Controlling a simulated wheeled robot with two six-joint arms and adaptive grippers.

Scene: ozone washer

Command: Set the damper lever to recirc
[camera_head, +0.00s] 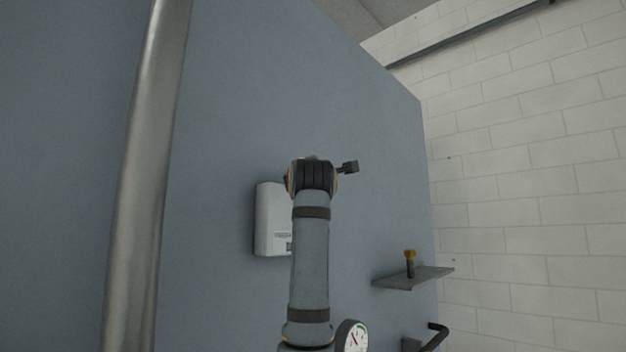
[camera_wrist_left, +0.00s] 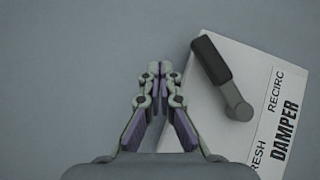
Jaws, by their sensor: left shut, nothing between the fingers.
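The damper box (camera_head: 271,220) is a white box on the blue-grey wall panel, partly hidden behind my left arm in the head view. In the left wrist view the box (camera_wrist_left: 205,125) fills the right side, with RECIRC toward the top of its label and FRESH, partly cut off, toward the bottom. The dark-gripped damper lever (camera_wrist_left: 222,78) leans up and left from its pivot, toward the RECIRC side; the arm hides it in the head view. My left gripper (camera_wrist_left: 160,70) is shut and empty, left of the lever with a visible gap. My right gripper is out of view.
A metal pole (camera_head: 148,180) stands at the left. At the lower right are a small shelf (camera_head: 400,281) with a brass-topped fitting (camera_head: 410,262), a round gauge (camera_head: 352,338) and a black handle (camera_head: 437,337). The panel above the box is bare.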

